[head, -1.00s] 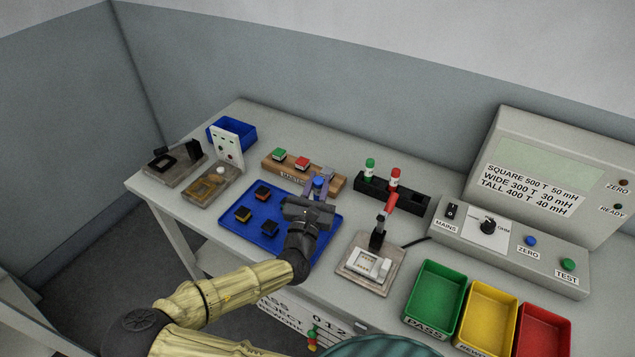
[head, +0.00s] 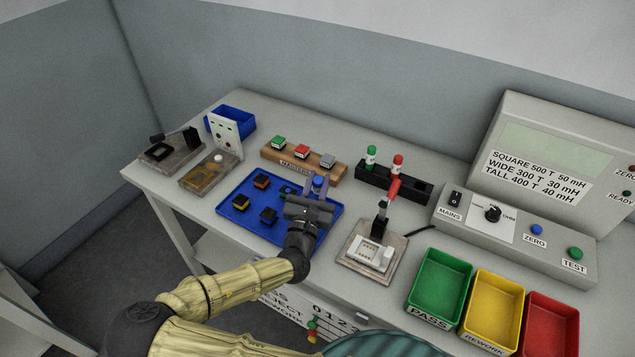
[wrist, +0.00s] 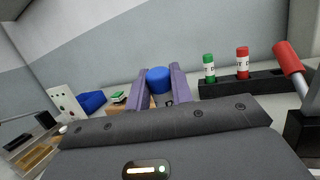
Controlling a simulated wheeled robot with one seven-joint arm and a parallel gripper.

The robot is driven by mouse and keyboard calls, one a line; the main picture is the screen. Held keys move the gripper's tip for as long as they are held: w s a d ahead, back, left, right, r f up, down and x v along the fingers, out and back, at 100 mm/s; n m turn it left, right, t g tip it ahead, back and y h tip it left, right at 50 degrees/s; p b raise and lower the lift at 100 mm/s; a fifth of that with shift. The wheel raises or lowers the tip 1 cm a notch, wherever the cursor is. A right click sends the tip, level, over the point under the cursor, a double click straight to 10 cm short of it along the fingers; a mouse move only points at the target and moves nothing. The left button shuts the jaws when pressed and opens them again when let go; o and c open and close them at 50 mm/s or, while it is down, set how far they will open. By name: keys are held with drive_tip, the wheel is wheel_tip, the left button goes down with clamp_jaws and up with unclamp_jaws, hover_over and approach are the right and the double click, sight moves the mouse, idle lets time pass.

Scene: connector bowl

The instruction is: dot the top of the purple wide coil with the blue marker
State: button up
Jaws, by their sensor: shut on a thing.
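My gripper (head: 317,187) is shut on the blue marker (wrist: 158,80), with one purple finger on each side of it. The marker's blue top also shows in the head view (head: 318,181). The gripper is over the right part of the blue tray (head: 233,216). Several small dark coils with orange or yellowish parts stand in the tray, one at the back (head: 261,180). A small dark piece (head: 287,190) shows just left of the gripper, partly hidden; I cannot tell whether it is the purple wide coil. The marker's lower end is hidden.
A wooden block (head: 292,165) with green, red and grey pieces is behind the tray. A black rack (head: 415,192) holds green and red markers. A fixture with a red-handled lever (head: 375,255) stands to the right, near green, yellow and red bins (head: 440,285).

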drive_tip(key=shift+f+b, duration=0.5)
drive_tip(key=shift+f, duration=0.25)
idle(2.0)
drive_tip(key=shift+r, duration=0.1)
drive_tip(key=shift+r+p, duration=2.7)
drive_tip(key=shift+r, duration=0.85)
drive_tip(key=shift+f, duration=0.1)
